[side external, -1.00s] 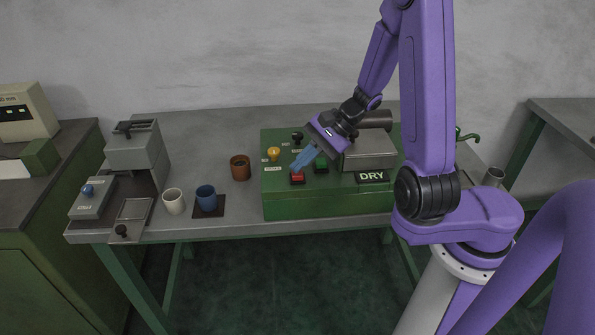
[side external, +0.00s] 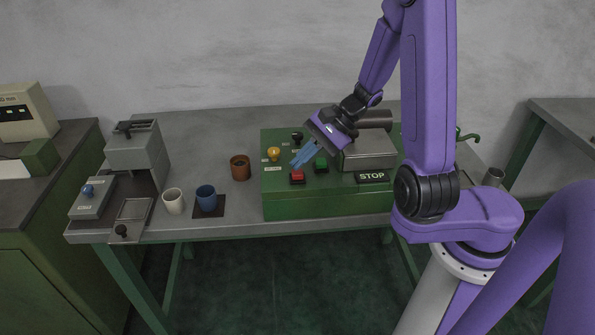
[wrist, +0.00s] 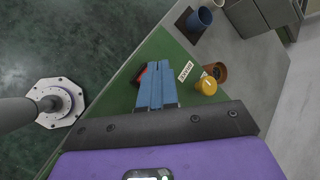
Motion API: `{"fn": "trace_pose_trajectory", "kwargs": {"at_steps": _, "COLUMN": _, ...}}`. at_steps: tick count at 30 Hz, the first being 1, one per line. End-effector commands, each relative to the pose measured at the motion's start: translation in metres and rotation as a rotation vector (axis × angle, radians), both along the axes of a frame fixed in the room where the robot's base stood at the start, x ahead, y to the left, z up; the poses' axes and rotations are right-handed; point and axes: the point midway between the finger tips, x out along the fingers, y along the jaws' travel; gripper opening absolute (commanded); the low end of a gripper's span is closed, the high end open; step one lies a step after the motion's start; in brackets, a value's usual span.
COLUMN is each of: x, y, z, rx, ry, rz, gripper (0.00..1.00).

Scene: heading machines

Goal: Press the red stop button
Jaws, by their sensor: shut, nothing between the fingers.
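The red stop button (side external: 297,175) sits on the front part of the green machine box (side external: 330,204), with the green button (side external: 321,167) to its right. My gripper (side external: 295,163) has blue fingers, shut with nothing held. Its fingertips are just above and behind the red button in the side view, apart from it. In the wrist view the fingers (wrist: 157,66) partly hide the red button (wrist: 141,74), which shows at their left edge. The box's black display (side external: 372,177) reads STOP.
A yellow knob (side external: 274,153) and a black knob (side external: 297,137) stand on the box near my fingers. A grey metal housing (side external: 368,152) is to their right. Brown, blue and white cups (side external: 240,167) stand left of the box.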

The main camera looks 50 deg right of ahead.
Motion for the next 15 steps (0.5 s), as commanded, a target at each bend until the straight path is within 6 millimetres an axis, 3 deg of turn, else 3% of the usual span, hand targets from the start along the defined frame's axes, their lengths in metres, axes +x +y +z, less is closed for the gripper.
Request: {"fn": "trace_pose_trajectory", "kwargs": {"at_steps": 15, "x": 0.0, "y": 0.0002, "z": 0.0091, "rx": 0.0, "ry": 0.0, "rz": 0.0, "gripper": 0.0}}
